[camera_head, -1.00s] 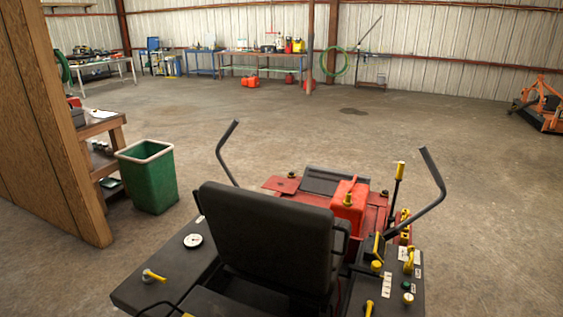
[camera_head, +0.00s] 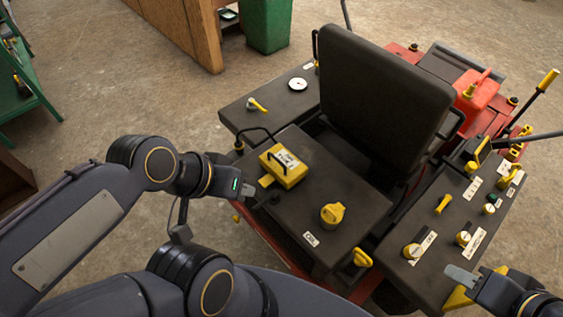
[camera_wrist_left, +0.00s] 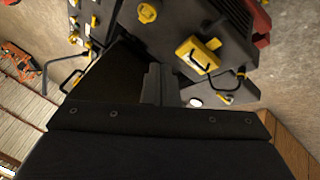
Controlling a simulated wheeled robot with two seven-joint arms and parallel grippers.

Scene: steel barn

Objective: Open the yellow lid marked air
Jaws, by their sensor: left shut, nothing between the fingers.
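The yellow lid (camera_head: 289,171) is a small box-like cover with a black handle and a white label on top. It sits flat on the black deck behind the seat, and its lettering is too small to read surely. It also shows in the left wrist view (camera_wrist_left: 187,47), right of and beyond the fingers. My left gripper (camera_head: 250,189) is just left of the lid in the head view. Its fingers (camera_wrist_left: 160,84) are shut, empty and apart from the lid. My right gripper (camera_head: 461,276) is at the lower right, over the right-hand console; its opening is unclear.
A black seat (camera_head: 372,95) rises beyond the lid. A yellow round cap (camera_head: 333,213) stands on the deck to its right. The right console (camera_head: 452,232) holds several yellow knobs and levers. A green bin (camera_head: 270,25) stands on the floor beyond.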

